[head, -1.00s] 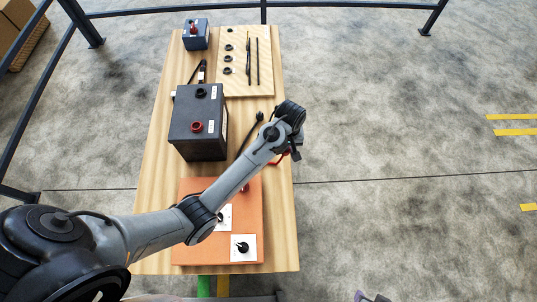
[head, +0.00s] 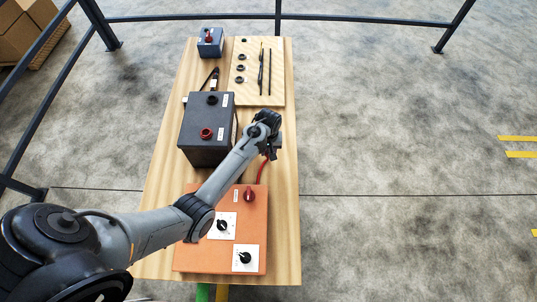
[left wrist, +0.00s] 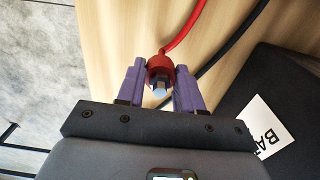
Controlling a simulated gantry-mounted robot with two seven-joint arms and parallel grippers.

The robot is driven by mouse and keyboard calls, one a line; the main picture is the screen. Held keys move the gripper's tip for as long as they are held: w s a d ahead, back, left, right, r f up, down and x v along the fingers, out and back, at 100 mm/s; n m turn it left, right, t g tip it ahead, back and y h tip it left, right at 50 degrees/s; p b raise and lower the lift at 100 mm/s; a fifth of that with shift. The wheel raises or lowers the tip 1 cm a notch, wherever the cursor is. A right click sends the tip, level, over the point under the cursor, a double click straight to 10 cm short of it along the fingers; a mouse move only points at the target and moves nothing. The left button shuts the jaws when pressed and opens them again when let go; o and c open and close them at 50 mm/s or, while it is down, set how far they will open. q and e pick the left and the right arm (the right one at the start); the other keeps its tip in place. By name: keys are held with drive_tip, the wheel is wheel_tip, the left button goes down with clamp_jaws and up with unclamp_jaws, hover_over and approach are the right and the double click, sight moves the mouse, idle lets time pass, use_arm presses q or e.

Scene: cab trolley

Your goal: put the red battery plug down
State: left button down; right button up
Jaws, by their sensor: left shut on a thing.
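The red battery plug (left wrist: 160,66) is between the two purple fingers of my left gripper (left wrist: 159,88) in the left wrist view, with a metal end facing the camera. The gripper is shut on it. A red cable (left wrist: 186,27) runs from the plug. In the head view my left gripper (head: 269,151) is over the right part of the wooden table (head: 286,195), just right of the black battery box (head: 207,149). The plug is mostly hidden there, and I cannot tell its height over the table. My right gripper is not in view.
An orange panel (head: 188,258) with a red knob (head: 249,194) and two black dials lies at the near end. A black cable (left wrist: 234,43) passes close to the plug. A small blue box (head: 211,42) and a pale board (head: 275,90) stand at the far end.

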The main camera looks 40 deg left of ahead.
use_arm(q)
drive_tip(key=shift+f, duration=1.9)
drive_tip(key=shift+f, duration=0.15)
drive_tip(key=c, duration=0.7)
unclamp_jaws()
drive_tip(key=shift+c, duration=0.2)
